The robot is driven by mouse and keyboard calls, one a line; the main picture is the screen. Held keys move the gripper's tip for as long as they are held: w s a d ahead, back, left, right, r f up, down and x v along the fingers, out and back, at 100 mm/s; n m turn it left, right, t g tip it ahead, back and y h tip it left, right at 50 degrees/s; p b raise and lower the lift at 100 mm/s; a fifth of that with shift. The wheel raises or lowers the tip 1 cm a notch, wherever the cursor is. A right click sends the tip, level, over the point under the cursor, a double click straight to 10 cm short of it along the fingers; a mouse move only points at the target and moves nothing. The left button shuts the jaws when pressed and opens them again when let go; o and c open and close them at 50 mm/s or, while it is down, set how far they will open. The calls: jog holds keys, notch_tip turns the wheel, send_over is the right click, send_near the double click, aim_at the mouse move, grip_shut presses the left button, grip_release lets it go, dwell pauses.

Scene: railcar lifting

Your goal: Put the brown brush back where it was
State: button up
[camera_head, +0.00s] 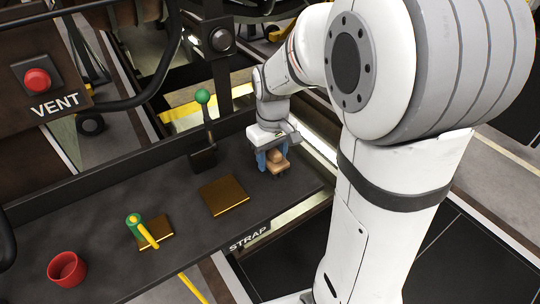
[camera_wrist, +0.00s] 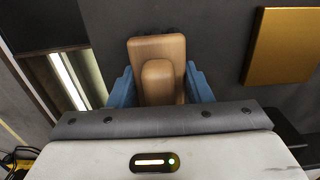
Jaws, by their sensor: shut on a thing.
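The brown brush (camera_head: 276,158) is a light wooden block with a raised rounded grip on top. My gripper (camera_head: 268,158) is shut on it with blue fingers, near the right end of the dark shelf (camera_head: 110,240). In the wrist view the brush (camera_wrist: 157,52) sits between the two blue fingers of my gripper (camera_wrist: 160,88). Dark bristles show faintly at its far edge. The brush is at or just above the shelf surface; I cannot tell whether it touches.
A bare brass plate (camera_head: 223,196) lies left of the brush; it also shows in the wrist view (camera_wrist: 285,45). A green-knobbed lever (camera_head: 203,120) stands behind. A green-and-yellow tool (camera_head: 140,230) is on another brass plate (camera_head: 155,240). A red cup (camera_head: 67,269) stands front left.

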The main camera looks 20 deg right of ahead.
aim_at(273, 150)
jog(key=shift+f, duration=0.15)
jog(key=o, duration=1)
jog(key=shift+c, duration=0.2)
notch_tip(273, 150, up, 12)
jog(key=shift+r, duration=0.1)
jog(key=shift+s, duration=0.35)
jog(key=s+f+m+t, duration=0.3)
jog(key=s+f, duration=0.3)
jog(key=s, duration=0.7)
jog(key=shift+s+a+f+m, duration=0.15)
jog(key=shift+s+m, duration=0.05)
jog(key=shift+m, duration=0.1)
